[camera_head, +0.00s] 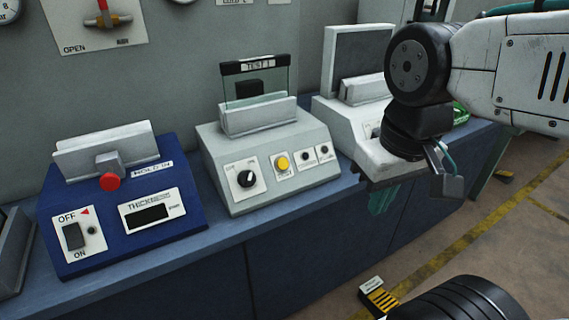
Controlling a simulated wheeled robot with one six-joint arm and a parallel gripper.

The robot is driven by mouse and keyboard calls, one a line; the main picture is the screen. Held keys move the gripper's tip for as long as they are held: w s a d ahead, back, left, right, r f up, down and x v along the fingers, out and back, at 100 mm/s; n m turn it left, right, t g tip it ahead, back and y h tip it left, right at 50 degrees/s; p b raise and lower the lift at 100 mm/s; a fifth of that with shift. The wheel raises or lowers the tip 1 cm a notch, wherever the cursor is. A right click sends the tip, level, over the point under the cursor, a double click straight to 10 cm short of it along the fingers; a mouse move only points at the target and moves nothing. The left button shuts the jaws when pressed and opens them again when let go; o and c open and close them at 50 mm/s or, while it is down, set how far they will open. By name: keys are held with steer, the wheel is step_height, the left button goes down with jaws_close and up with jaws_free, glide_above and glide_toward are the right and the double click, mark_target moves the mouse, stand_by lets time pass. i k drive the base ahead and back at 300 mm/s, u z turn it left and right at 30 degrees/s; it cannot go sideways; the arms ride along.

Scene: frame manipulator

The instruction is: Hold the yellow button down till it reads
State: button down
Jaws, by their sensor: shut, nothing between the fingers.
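The yellow button (282,163) sits on a small white plate on the sloped front of a grey device (232,205) in the middle of the bench. Nothing touches it. A black knob (246,178) is to its left and two small dark round parts (305,156) are to its right. A glass plate labelled TEST 1 (254,67) stands in the slot on top of this device.
A blue device (184,240) with a red knob, an OFF/ON switch and a dark THICKNESS display stands left. Another grey device (345,125) stands right, partly behind my arm. The floor (480,235) before the bench has yellow lines and a small yellow-black striped object (381,300).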

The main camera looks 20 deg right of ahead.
mark_target(283, 162)
steer(key=z, duration=1.8)
steer(key=k, duration=0.55)
steer(key=u, duration=0.45)
